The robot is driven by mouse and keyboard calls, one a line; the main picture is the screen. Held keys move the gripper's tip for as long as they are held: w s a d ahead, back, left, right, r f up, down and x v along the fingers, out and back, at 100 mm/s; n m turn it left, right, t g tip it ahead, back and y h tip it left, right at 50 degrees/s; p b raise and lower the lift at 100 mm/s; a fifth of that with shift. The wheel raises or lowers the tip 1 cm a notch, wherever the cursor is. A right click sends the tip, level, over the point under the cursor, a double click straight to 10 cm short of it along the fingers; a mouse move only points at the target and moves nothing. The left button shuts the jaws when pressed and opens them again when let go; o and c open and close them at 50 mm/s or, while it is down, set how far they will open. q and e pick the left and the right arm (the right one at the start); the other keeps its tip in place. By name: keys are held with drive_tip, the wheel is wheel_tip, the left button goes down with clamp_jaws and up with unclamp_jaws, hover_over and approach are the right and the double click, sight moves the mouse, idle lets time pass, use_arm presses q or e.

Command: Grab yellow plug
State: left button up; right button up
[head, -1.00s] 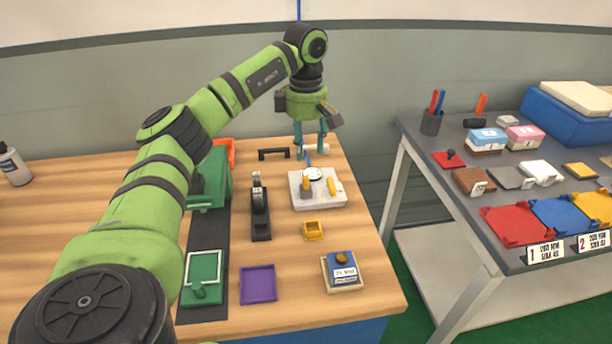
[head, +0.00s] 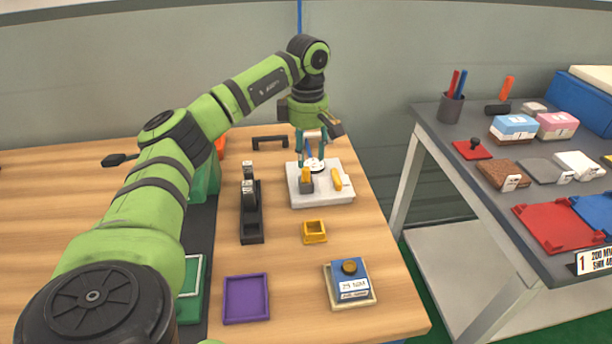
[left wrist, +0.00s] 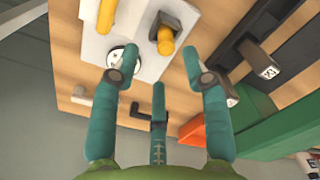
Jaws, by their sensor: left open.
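A white board (head: 318,196) on the wooden table carries two yellow plugs and a round white dial (head: 316,165). One yellow plug (head: 306,175) is at a grey block; in the left wrist view it shows end-on (left wrist: 166,40). The other yellow plug (head: 336,179) lies at the board's right; part of it shows in the left wrist view (left wrist: 106,14). My left gripper (head: 311,158) is open and empty, above the board's far edge near the dial. In the left wrist view its spread fingers (left wrist: 158,68) are apart from both plugs. My right gripper is not in view.
A black stand (head: 251,212) is left of the board, with a black handle (head: 270,141) behind. A small yellow tray (head: 315,231), purple tray (head: 246,298) and blue-white block (head: 350,280) lie nearer. A grey table (head: 470,158) stands right, across a gap.

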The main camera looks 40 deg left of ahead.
sight(305, 168)
use_arm(q)
drive_tip(key=f, duration=0.1)
drive_tip(key=s+f, duration=0.1)
drive_tip(key=f, duration=0.1)
drive_tip(key=shift+d+f, duration=0.1)
drive_tip(key=shift+f, duration=0.2)
drive_tip(key=shift+w+f, duration=0.15)
drive_tip(key=shift+f, duration=0.5)
drive_tip(key=shift+r, duration=0.1)
clamp_jaws()
